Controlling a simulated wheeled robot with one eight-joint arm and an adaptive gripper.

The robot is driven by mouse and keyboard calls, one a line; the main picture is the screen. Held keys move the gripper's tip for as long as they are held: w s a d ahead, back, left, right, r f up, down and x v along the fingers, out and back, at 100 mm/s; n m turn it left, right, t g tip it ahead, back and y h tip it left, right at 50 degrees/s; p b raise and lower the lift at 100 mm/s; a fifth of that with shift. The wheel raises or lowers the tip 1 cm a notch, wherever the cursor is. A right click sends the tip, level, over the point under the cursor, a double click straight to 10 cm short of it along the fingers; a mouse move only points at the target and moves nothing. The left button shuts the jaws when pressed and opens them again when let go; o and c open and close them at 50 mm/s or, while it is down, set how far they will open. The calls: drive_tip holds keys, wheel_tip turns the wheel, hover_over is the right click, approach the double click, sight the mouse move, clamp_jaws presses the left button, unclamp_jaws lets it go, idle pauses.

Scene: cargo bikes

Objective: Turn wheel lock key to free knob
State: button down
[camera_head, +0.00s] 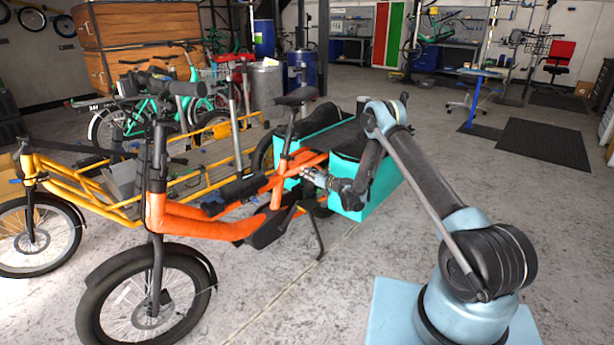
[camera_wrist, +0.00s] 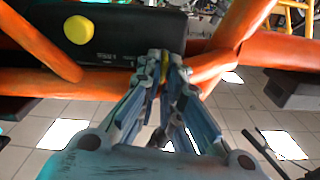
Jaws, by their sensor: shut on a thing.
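My gripper (camera_wrist: 166,62) is shut, its two fingertips close together at the lower right end of a black case on the orange bike frame. A small yellowish piece (camera_wrist: 165,57), apparently the wheel lock key, shows between the tips; the rest is hidden by the fingers. A round yellow knob (camera_wrist: 79,30) stands out from the black case (camera_wrist: 140,37), to the upper left of my fingertips and apart from them. In the head view my gripper (camera_head: 308,174) reaches the rear part of the orange cargo bike (camera_head: 222,229). The key and knob cannot be made out there.
Teal side panels (camera_head: 362,200) sit at the bike's rear, close beside my arm. A kickstand (camera_head: 317,240) stands below the frame. A yellow cargo bike (camera_head: 115,205) is parked behind. The concrete floor to the right is largely clear, with dark mats (camera_head: 543,143) farther off.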

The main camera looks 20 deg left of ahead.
drive_tip(key=shift+w+d+f+m, duration=0.1)
drive_tip(key=shift+w+f+m, duration=0.1)
drive_tip(key=shift+m, duration=2.5)
drive_tip(key=shift+w+f+m, duration=0.1)
drive_tip(key=shift+f+m, duration=0.05)
drive_tip(key=shift+m, duration=2.55)
drive_tip(key=shift+w+d+f+m, duration=0.1)
drive_tip(key=shift+w+f+m, duration=0.1)
drive_tip(key=shift+m, duration=2.5)
drive_tip(key=c, duration=1.8)
unclamp_jaws()
drive_tip(key=shift+f, duration=0.1)
drive_tip(key=shift+o, duration=0.2)
drive_tip(key=v, duration=0.7)
drive_tip(key=shift+s+d, duration=0.15)
drive_tip(key=shift+d, duration=0.05)
